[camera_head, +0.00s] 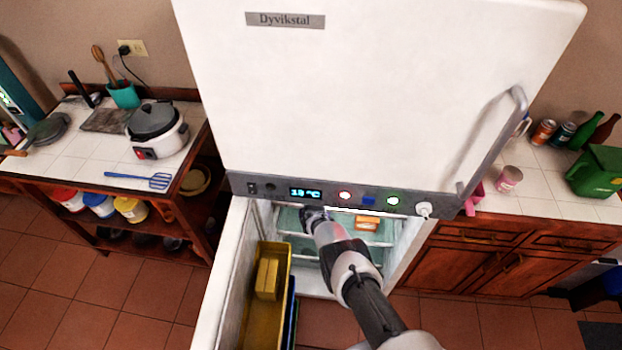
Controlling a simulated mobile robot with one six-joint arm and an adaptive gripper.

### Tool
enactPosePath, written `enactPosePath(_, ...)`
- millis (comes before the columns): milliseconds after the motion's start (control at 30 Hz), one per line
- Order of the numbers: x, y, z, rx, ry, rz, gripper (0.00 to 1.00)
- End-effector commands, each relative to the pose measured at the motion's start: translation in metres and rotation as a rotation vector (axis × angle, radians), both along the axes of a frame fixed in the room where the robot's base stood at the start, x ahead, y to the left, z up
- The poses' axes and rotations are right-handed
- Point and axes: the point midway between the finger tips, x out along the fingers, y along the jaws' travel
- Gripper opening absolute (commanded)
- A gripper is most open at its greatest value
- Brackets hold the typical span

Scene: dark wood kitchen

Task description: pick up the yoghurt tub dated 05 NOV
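My arm reaches into an open fridge (380,262) under its white front panel. My gripper (308,213) is at the upper left of the fridge interior, small and dark, and I cannot see whether its fingers are open or shut or hold anything. No tub with a readable 05 NOV date shows. An orange and pale item (368,223) lies on the upper shelf to the right of my gripper, too small to name. A pink tub-like container (509,179) stands on the right counter; I cannot read any date on it.
The fridge door (232,262) is open at the left, with a yellow bin (246,325) on it. A handle (497,135) juts out at the right of the white panel. A rice cooker (157,130) stands on the left counter. The tiled floor at lower left is clear.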

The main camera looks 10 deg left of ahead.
Motion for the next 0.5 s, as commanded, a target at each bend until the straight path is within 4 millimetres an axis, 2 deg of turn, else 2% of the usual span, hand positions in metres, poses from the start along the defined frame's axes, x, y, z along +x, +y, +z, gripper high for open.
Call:
enactPosePath(67, -0.0001, 0.0001, -0.0002, 0.000, 0.000, 0.000, 0.66)
enactPosePath(500, -0.0005, 0.0000, -0.0009, 0.000, 0.001, 0.000, 0.37)
